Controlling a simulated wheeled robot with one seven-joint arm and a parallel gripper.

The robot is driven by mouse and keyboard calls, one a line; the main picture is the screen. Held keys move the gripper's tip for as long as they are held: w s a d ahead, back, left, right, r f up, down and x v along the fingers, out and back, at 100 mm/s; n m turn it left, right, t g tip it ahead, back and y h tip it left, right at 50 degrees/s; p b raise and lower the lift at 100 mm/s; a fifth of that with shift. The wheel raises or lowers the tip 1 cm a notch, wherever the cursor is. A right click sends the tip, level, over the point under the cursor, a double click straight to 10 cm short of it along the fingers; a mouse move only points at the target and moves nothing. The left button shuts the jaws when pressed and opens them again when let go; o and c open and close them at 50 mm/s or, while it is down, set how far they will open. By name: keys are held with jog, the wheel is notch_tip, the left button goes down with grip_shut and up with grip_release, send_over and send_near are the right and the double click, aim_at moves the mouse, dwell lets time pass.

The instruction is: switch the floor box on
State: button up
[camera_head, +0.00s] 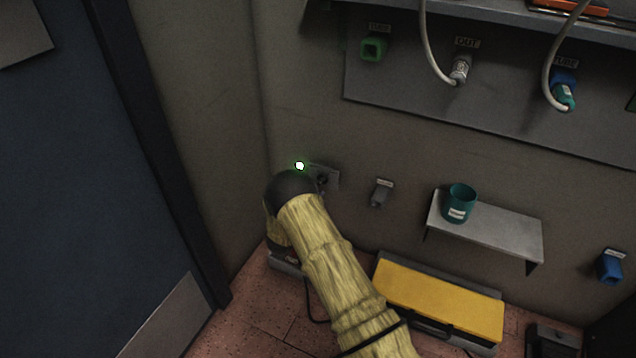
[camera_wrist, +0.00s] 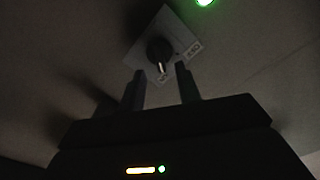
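A grey wall plate (camera_head: 331,177) with a dark rotary knob (camera_wrist: 160,53) is on the wall, partly hidden by my arm in the head view. Small labels are on the plate. A lit green lamp (camera_head: 299,166) is beside it; it also shows in the wrist view (camera_wrist: 204,2). My gripper (camera_wrist: 160,82) is open and empty, its two fingers apart, with the knob in view beyond their tips. On the floor are a wide yellow-topped box (camera_head: 440,302) and a small grey labelled box (camera_head: 287,262), partly behind my arm. I cannot tell which is the floor box.
A small wall shelf (camera_head: 490,234) holds a teal cup (camera_head: 460,203). A grey holder (camera_head: 380,193) and a blue one (camera_head: 611,266) are on the wall. Plugs and cables hang above. A dark door (camera_head: 85,170) stands at left. Cables lie on the floor.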

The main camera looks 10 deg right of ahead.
jog(key=p+v, duration=0.4)
jog(key=v, duration=0.9)
jog(key=shift+w, duration=0.1)
